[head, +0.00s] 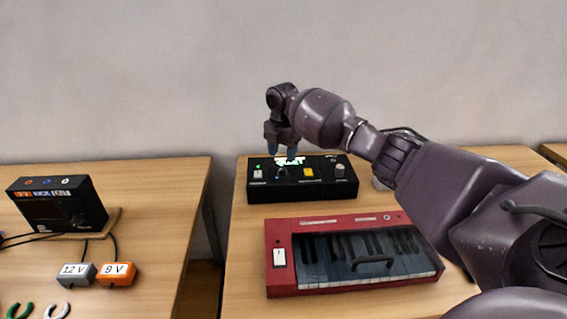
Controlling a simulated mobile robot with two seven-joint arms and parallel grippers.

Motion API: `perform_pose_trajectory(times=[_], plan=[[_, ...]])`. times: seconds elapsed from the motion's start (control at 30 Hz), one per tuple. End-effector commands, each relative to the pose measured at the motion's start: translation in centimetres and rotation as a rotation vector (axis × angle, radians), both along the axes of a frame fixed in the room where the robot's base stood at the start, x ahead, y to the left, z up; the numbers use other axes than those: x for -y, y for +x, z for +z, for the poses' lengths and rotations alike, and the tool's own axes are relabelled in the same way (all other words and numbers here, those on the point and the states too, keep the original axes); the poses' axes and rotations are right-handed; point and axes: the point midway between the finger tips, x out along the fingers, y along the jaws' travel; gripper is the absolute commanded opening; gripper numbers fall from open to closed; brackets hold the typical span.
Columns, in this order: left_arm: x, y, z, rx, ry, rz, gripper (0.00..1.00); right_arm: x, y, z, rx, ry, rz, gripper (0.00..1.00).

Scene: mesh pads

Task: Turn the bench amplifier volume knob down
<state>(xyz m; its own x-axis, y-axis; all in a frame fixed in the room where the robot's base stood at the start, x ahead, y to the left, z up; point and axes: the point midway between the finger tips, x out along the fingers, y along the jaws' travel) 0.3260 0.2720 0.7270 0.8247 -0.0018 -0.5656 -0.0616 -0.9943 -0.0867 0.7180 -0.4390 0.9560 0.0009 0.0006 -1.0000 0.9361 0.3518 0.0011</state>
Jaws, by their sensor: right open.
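The bench amplifier appears to be the long black box (320,191) on the right table. Its top has a lit white-green display, partly covered by my gripper, a yellow button (308,172), a small light switch (258,173) and a grey knob (340,169) at the right end. A small dark knob (281,173) with a bluish mark sits left of the middle; which knob is volume is too small to read. My right gripper (281,152) is open, pointing down over the box's left half, just above or behind the dark knob. Contact cannot be told. My left gripper is out of view.
A red keyboard (283,281) with a clear cover lies in front of the black box. The left table holds a black unit (88,203) with cables, a grey 12 V block (75,274), an orange 9 V block (117,273) and pliers. A gap separates the tables.

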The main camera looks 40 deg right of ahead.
Motion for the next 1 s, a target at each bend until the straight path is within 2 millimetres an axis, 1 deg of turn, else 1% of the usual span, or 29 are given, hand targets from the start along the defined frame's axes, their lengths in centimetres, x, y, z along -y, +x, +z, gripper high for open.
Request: perform_pose_trajectory(times=[0.03,0.1,0.2,0.33,0.5,1.0], plan=[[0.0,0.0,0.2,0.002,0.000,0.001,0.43,0.0,0.0,1.3,0.004,0.000,0.000,0.54],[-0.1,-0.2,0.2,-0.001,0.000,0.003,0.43,0.0,0.0,2.4,0.003,0.000,-0.001,0.54],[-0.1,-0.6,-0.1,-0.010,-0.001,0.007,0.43,0.0,0.0,3.6,0.001,0.000,-0.001,0.54],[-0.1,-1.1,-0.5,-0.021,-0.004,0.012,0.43,0.0,0.0,4.7,0.000,0.001,0.000,0.54],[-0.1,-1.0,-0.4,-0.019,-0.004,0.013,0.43,0.0,0.0,5.1,-0.003,0.001,0.000,0.54],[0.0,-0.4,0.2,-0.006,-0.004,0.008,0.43,0.0,0.0,5.2,-0.001,0.001,0.000,0.54]])
